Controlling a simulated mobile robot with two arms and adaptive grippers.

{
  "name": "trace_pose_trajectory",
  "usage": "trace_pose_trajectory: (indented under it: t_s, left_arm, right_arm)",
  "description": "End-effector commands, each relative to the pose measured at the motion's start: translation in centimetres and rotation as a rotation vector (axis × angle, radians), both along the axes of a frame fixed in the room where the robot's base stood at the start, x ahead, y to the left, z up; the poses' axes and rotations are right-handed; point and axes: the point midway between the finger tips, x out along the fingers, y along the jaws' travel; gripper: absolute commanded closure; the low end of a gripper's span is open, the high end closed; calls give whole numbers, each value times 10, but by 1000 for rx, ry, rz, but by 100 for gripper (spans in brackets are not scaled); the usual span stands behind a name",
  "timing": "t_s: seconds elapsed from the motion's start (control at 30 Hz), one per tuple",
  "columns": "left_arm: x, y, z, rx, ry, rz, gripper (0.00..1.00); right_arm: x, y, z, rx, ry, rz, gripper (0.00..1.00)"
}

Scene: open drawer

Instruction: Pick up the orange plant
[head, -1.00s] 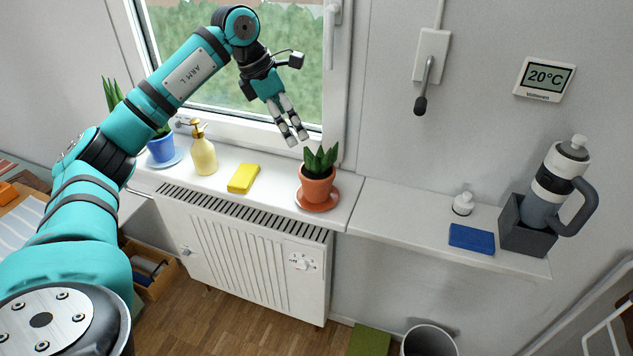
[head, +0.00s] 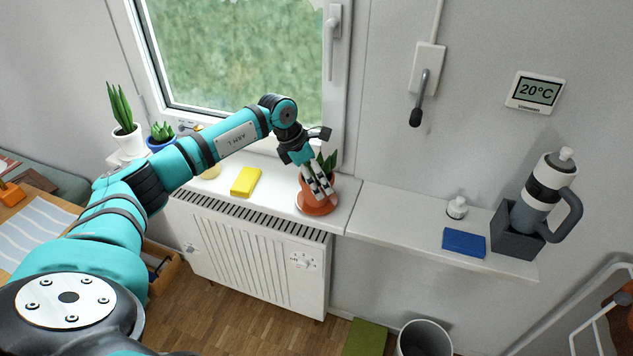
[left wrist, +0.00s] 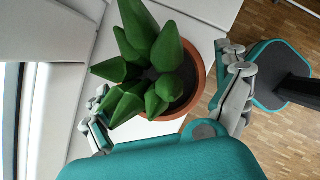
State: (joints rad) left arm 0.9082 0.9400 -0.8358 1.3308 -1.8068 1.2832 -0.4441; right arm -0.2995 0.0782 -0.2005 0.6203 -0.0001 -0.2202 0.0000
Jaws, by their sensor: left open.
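The orange plant, a green succulent in an orange pot (head: 318,199) on an orange saucer, stands upright on the white window sill above the radiator. My left gripper (head: 319,187) is in front of the pot in the head view and hides part of it and its leaves. In the left wrist view the plant (left wrist: 160,65) lies between the two spread fingers of my left gripper (left wrist: 165,95), with the pot rim close to the right finger. The gripper is open; whether a finger touches the pot cannot be told. My right gripper is not in view.
A yellow sponge (head: 246,181) lies left of the pot, with a yellow bottle partly hidden by my arm. A blue pot (head: 160,143) and a white pot (head: 127,140) stand further left. The ledge at right holds a blue sponge (head: 464,242) and a grey bottle (head: 538,200).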

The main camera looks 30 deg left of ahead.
Motion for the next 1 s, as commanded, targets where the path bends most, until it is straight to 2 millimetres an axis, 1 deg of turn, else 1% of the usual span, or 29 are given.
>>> trace_pose_trajectory:
  t_s: [0.03,0.1,0.33,0.87,0.9,1.0]
  left_arm:
    - [1,-2,-4,-1,3,0,0]
    - [2,-2,-9,1,1,0,0]
    - [3,-2,-11,1,-1,0,0]
    - [3,-2,-10,0,0,1,69]
    - [4,-2,-8,0,-5,1,72]
    - [4,-2,-8,0,-5,1,73]
  right_arm:
    - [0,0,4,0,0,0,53]
    - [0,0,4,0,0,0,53]
    - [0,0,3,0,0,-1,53]
    - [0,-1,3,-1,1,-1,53]
    - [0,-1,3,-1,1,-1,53]
    - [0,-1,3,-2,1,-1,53]
